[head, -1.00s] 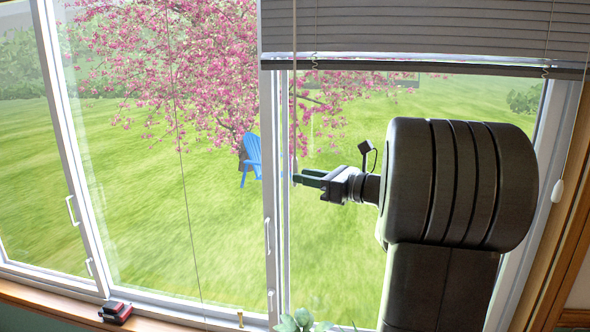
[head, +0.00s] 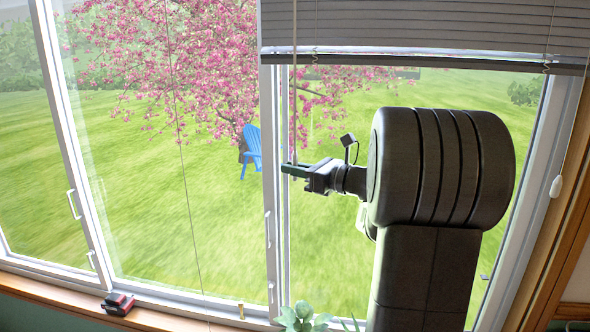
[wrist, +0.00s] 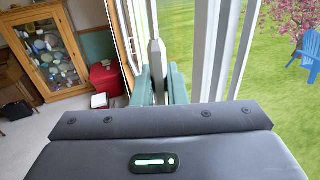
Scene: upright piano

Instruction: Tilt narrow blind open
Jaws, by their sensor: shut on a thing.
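The blind (head: 420,32) is drawn up over the top of the right window pane, its grey slats stacked close together. A thin wand (head: 294,100) hangs from its left end along the window frame. My gripper (head: 291,170) is at the wand's lower end, left of my wrist. In the wrist view the green fingers (wrist: 160,84) are shut on the wand's grey lower end (wrist: 157,58), which stands upright between them. The fingers hide part of the wand's tip.
A pull cord with a white tassel (head: 556,187) hangs at the right frame. Window handles (head: 73,204) stick out at left. A plant (head: 302,318) and small dark red books (head: 117,303) are at the sill. A red box (wrist: 106,78) and a glass cabinet (wrist: 47,45) stand farther off.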

